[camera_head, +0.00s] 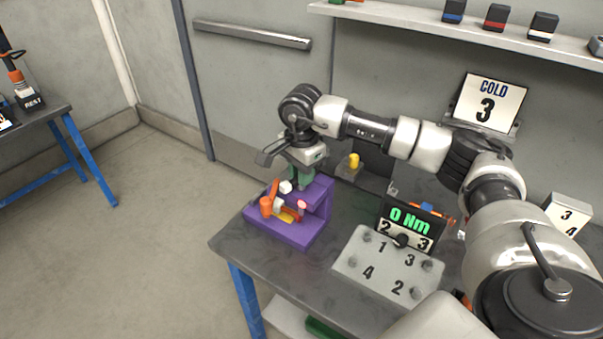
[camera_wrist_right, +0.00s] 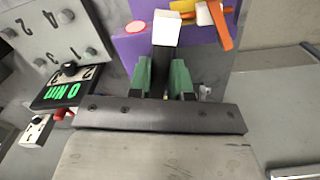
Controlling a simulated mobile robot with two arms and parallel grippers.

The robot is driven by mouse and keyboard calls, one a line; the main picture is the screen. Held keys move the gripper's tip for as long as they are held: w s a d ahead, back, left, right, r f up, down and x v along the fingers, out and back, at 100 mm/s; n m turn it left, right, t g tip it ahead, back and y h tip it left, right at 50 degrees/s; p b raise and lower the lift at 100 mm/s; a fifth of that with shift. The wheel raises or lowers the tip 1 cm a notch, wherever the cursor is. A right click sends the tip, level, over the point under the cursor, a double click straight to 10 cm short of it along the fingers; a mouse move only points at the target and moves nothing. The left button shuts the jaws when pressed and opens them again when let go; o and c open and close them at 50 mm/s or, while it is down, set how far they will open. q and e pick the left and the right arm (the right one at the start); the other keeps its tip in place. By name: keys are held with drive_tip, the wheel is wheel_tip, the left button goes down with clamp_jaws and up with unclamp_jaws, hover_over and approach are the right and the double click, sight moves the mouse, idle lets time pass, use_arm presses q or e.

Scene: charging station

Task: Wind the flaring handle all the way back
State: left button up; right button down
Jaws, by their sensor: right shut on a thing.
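The purple flaring fixture (camera_head: 289,233) stands at the left end of the grey workbench. An orange piece (camera_head: 267,205), a yellow bar (camera_head: 288,216) and a pink disc (camera_head: 302,205) show on it. My right gripper (camera_head: 301,178) reaches down over it from above. In the right wrist view its green fingers (camera_wrist_right: 163,78) are shut on a dark bar with a white block-like end (camera_wrist_right: 167,30), which looks like the flaring handle. The orange piece (camera_wrist_right: 220,25) lies beyond to the right. The grip itself is partly hidden in the head view. My left gripper is out of view.
A torque display (camera_head: 409,222) reading 0 Nm and a numbered grey plate (camera_head: 389,268) stand right of the fixture. A COLD 3 sign (camera_head: 488,103) is behind. A shelf (camera_head: 400,19) runs along the wall. The floor (camera_head: 150,230) to the left is clear.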

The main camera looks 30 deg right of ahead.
drive_tip(key=shift+r, duration=0.1)
drive_tip(key=c, duration=1)
unclamp_jaws()
drive_tip(key=shift+c, duration=0.2)
wheel_tip(320, 180, up, 11)
drive_tip(key=b, duration=0.1)
